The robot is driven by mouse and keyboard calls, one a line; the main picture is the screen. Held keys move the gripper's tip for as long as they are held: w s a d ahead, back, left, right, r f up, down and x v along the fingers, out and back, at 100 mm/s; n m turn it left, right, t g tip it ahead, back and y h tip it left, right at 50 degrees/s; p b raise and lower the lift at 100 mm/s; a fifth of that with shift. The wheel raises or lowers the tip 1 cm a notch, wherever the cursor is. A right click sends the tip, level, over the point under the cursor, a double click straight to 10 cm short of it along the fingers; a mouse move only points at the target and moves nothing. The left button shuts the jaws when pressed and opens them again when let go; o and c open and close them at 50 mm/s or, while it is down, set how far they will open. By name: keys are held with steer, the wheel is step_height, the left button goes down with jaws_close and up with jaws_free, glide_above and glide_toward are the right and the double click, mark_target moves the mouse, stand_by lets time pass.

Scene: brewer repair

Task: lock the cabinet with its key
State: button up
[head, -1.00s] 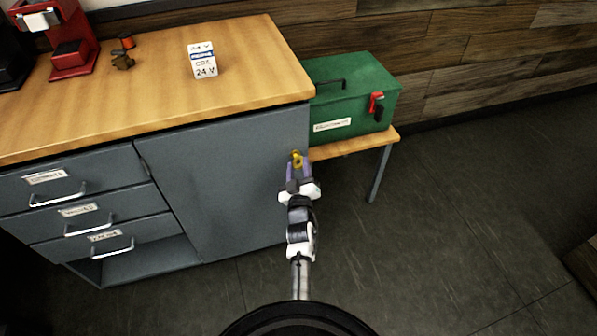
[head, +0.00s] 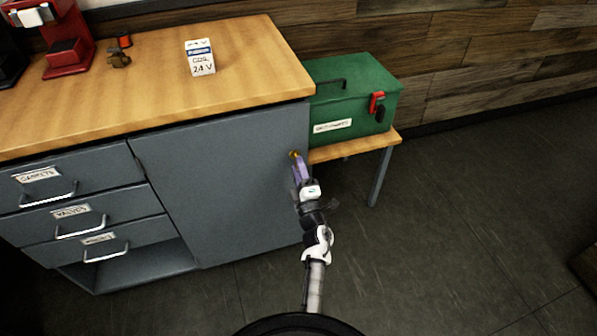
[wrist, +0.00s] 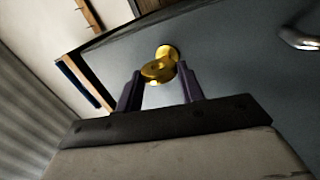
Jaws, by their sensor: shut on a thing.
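The grey cabinet (head: 215,175) stands under the wooden worktop, and its plain door looks closed. My gripper (head: 298,168) is at the upper right of the door, shut on the brass key (wrist: 155,71). In the wrist view, the purple fingers (wrist: 158,90) are on either side of the key's head. The key points at the round brass lock (wrist: 169,51) on the door and appears to be in it; the shaft is hidden. In the head view the gripper hides most of the key and lock.
A green toolbox (head: 350,95) with a red latch sits on a low bench (head: 355,147) right of the cabinet. Labelled drawers (head: 80,210) are at the left. A 24 V coil box (head: 200,58) stands on the worktop (head: 150,85).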

steer(key=shift+n+y, duration=0.5)
steer(key=shift+n, duration=0.6)
steer(key=o, duration=1)
steer(key=b+v, duration=0.2)
steer(key=v, duration=1.1)
steer(key=shift+s+d, duration=0.2)
steer(key=shift+s, duration=0.15)
